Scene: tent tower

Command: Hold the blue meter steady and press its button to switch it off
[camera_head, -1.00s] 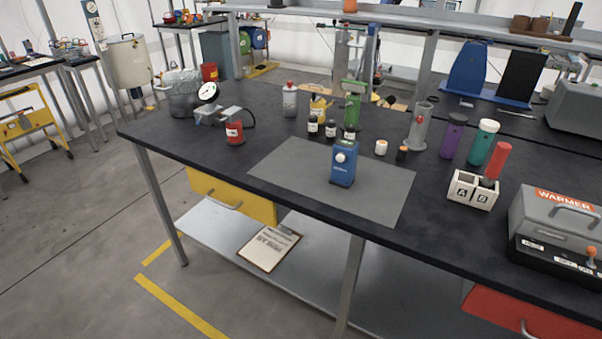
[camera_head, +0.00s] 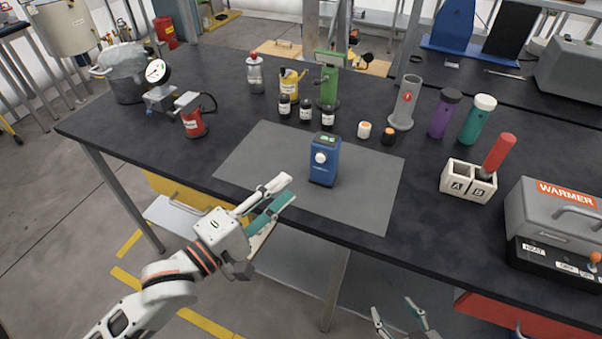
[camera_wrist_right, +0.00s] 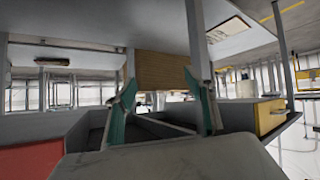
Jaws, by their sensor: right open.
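The blue meter (camera_head: 325,172) stands upright on the grey mat (camera_head: 375,205) in the head view. It has a white round part on its front and a small green display on top. Which part is the button is too small to tell. My left gripper (camera_head: 290,187) is open and empty, over the mat's front edge, left of and nearer than the meter, apart from it. My right gripper (camera_head: 392,306) is open and empty, low in front of the table's edge. Its spread fingers also show in the right wrist view (camera_wrist_right: 160,80), facing the space under the tabletop; the meter is not seen there.
Behind the meter stand several dark bottles (camera_head: 305,112), a green stand (camera_head: 329,85) and small jars (camera_head: 364,130). A white A/B holder (camera_head: 468,182) and the grey warmer (camera_head: 560,215) are at right. A red can (camera_head: 193,122) is at left. The mat around the meter is clear.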

